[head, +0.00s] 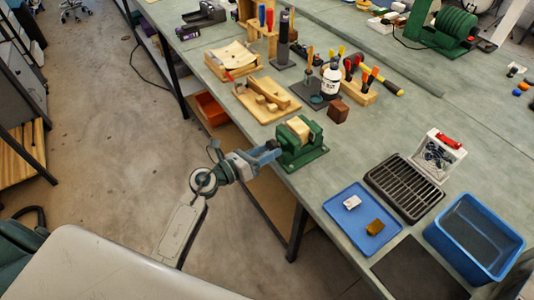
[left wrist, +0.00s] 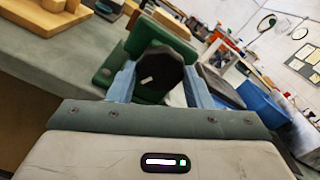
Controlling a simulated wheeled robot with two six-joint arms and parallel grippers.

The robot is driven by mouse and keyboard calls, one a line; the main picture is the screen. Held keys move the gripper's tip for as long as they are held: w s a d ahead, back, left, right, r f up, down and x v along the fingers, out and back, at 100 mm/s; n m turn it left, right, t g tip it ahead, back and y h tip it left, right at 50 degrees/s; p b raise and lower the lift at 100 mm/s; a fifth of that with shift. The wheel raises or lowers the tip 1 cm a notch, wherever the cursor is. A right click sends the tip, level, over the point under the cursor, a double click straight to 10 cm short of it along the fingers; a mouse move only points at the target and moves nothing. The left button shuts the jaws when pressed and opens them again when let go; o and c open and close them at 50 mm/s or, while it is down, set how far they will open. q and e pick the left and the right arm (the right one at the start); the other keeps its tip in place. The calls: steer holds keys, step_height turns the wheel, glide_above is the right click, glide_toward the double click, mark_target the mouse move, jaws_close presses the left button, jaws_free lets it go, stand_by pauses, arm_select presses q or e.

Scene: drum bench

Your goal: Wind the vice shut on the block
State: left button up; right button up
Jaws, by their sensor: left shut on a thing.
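The green vice (head: 308,152) is fixed near the left edge of the bench, with a pale wooden block (head: 298,130) between its jaws. Whether both jaws touch the block I cannot tell. My left gripper (head: 274,152) reaches in from the left at the vice's near end. In the left wrist view its blue fingers (left wrist: 158,80) are shut on a dark round knob (left wrist: 160,66) with a white mark, in front of the green vice body (left wrist: 112,66). The block is hidden there. My right gripper is not in view.
A small brown block (head: 338,112) and a wooden board with pieces (head: 250,104) lie behind the vice. A blue tray (head: 340,222), a dark rack (head: 405,188) and a blue bin (head: 450,247) stand to the right. The bench between is clear.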

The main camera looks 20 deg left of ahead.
arm_select(q)
steer(key=shift+s+f, duration=0.1)
steer(key=shift+f, duration=0.15)
steer(key=o, duration=0.7)
steer(key=shift+c, duration=0.2)
steer(key=o, duration=0.3)
steer(key=shift+a+r, duration=0.1)
steer(key=shift+r, duration=0.05)
steer(key=shift+s, duration=0.1)
